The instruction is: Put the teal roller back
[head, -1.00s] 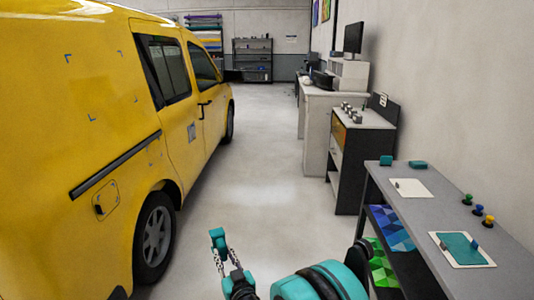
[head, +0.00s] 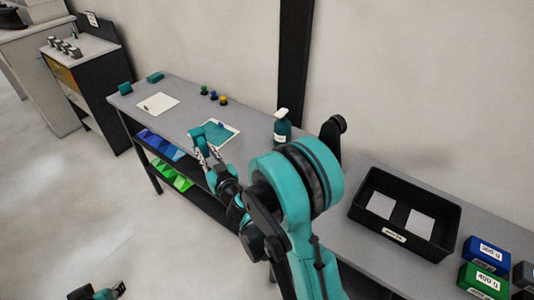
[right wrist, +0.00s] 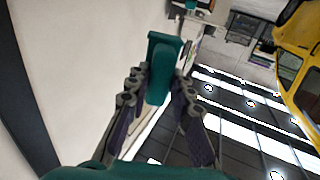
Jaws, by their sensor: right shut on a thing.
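The teal roller (head: 197,134) is between the fingers of my right gripper (head: 206,153), which is shut on it. In the head view it is seen over the grey bench, near a white-bordered teal sheet (head: 226,131); I cannot tell its height above the bench. In the right wrist view the teal roller (right wrist: 160,75) stands out between the two fingers (right wrist: 158,95). A dark and teal part at the lower left edge (head: 97,293) looks like my left gripper, mostly cut off; its jaws are unclear.
The grey bench (head: 180,90) holds two teal blocks (head: 125,88), a white sheet (head: 158,103), small coloured knobs (head: 213,95) and a teal spray bottle (head: 282,130). A black tray (head: 367,215) and blue and green boxes (head: 484,281) stand to the right. Open floor lies left.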

